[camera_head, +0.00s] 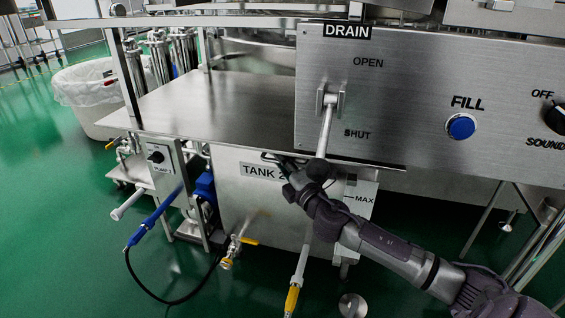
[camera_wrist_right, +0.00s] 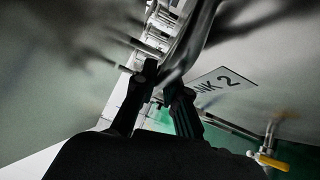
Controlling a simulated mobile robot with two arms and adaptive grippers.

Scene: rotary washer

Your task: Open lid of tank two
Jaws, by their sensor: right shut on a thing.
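Tank two (camera_head: 265,205) is a steel tank with a "TANK 2" label, under a flat steel top (camera_head: 215,105). My right gripper (camera_head: 284,166) is at the tank's upper front, just right of the label and below the edge of the top. In the right wrist view my right gripper (camera_wrist_right: 164,84) is shut on a curved metal bar (camera_wrist_right: 192,42), which looks like the lid handle. The label (camera_wrist_right: 222,88) shows beside it. The lid's outline cannot be told apart from the top, and the fingertips are partly hidden in the head view. My left gripper is not in view.
A control panel (camera_head: 400,110) with a DRAIN lever (camera_head: 326,125) and a blue FILL button (camera_head: 461,127) overhangs the right side. A pump box (camera_head: 160,165), blue hose and yellow-handled valve (camera_head: 230,250) stand at left. A white bin (camera_head: 88,90) is farther back. Green floor is free at left.

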